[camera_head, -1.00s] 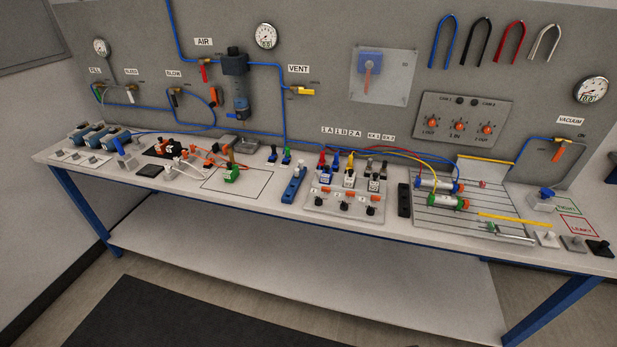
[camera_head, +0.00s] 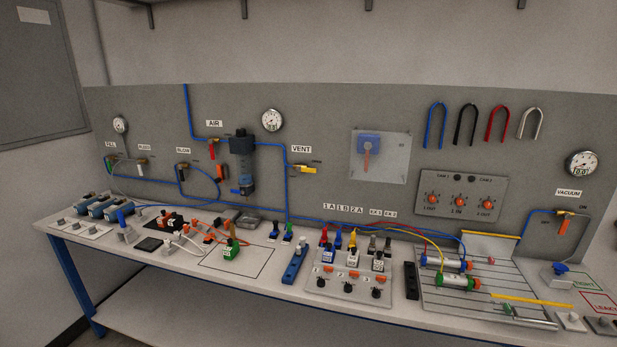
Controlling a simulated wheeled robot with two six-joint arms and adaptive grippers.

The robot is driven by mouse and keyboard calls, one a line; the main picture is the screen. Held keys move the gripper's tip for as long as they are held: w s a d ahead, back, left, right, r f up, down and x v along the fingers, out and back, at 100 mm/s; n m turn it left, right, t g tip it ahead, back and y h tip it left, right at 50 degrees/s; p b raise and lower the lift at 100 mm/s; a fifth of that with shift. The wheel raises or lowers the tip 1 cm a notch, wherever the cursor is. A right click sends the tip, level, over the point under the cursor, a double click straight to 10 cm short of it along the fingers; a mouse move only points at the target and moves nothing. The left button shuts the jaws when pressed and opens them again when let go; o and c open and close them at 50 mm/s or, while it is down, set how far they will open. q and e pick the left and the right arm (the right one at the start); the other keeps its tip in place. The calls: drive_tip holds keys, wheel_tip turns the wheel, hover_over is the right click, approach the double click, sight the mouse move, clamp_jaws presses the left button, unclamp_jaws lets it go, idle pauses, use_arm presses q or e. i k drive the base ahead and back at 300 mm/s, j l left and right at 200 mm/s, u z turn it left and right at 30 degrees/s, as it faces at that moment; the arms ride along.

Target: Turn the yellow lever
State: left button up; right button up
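A lever with a yellow handle (camera_head: 307,170) sits on the grey back panel under the VENT label, at the end of a blue air line. Its handle points right, roughly level. Neither of my grippers is in view, so nothing is seen touching the lever.
The workbench (camera_head: 190,262) below the panel carries valves, cylinders, plugs and fittings. An orange-handled lever (camera_head: 215,150) is under the AIR label, left of a dark filter unit (camera_head: 243,160). A vacuum lever (camera_head: 563,224) is at the far right. The space before the panel looks free above the bench items.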

sight(298, 168)
drive_tip(key=i+j, duration=0.3)
drive_tip(key=j, duration=0.15)
drive_tip(key=i+j, duration=0.3)
drive_tip(key=j, duration=0.2)
